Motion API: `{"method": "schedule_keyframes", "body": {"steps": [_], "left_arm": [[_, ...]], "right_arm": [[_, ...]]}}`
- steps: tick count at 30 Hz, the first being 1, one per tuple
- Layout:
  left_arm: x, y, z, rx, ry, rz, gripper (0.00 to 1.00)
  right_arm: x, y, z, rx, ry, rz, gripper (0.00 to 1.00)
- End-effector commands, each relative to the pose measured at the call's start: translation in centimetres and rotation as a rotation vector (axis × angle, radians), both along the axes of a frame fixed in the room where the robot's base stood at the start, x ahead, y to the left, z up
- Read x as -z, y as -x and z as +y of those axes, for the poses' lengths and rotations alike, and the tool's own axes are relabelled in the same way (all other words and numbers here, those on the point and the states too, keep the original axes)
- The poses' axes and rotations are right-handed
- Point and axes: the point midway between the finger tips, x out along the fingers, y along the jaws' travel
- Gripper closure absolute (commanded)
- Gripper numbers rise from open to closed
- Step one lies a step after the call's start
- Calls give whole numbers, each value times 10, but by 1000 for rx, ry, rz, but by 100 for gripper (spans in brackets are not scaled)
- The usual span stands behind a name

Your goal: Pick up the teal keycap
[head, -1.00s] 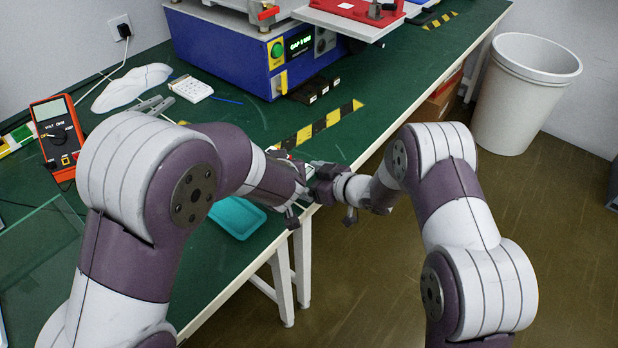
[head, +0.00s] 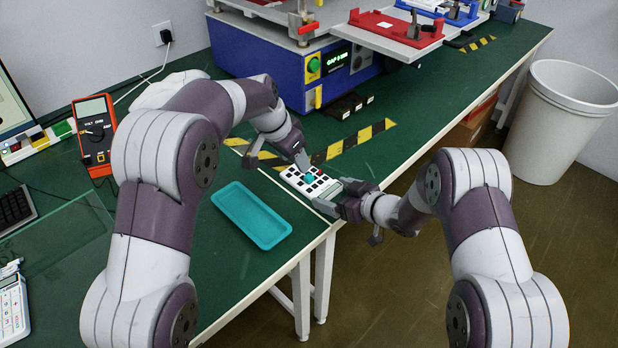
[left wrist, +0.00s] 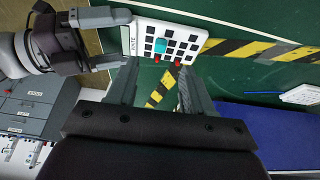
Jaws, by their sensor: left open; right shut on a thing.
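The teal keycap (head: 308,178) sits among dark keys on a white keypad (head: 296,183). In the left wrist view the teal keycap (left wrist: 162,46) shows clearly on the keypad (left wrist: 196,42), with red keys along one edge. My right gripper (head: 343,200) is shut on the keypad's near right end and holds it by the table's front edge. My left gripper (head: 301,164) is open and empty, over the keypad's far side. In the left wrist view its two fingers (left wrist: 157,88) are apart, with no keycap between them.
A teal tray (head: 252,216) lies empty on the green table, left of the keypad. A blue test machine (head: 290,75) stands behind, past a yellow-black striped strip (head: 350,142). An orange multimeter (head: 96,134) is at the left. A white bin (head: 562,120) stands on the floor at right.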

Motion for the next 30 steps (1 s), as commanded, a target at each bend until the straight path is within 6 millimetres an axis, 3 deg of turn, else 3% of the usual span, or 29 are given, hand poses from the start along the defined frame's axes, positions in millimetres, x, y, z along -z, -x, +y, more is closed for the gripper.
{"method": "schedule_keyframes", "body": {"steps": [3, 15, 23, 27, 28, 30], "left_arm": [[23, -7, -7, 1, 1, 1, 49], [76, -28, -24, 0, 2, -2, 49], [80, -29, -26, -1, 3, -4, 49], [80, -29, -26, -1, 2, -3, 94], [80, -29, -26, -1, 2, -3, 100], [80, -29, -26, -1, 2, -3, 100]], "right_arm": [[0, 0, 0, 0, 0, -1, 46], [-1, 0, 0, 0, -1, -1, 46], [0, 0, 0, 0, -1, -1, 46], [0, 0, 0, 0, -1, -1, 46], [0, 0, 0, 0, -1, -1, 46], [0, 0, 0, 0, -1, -1, 46]]}}
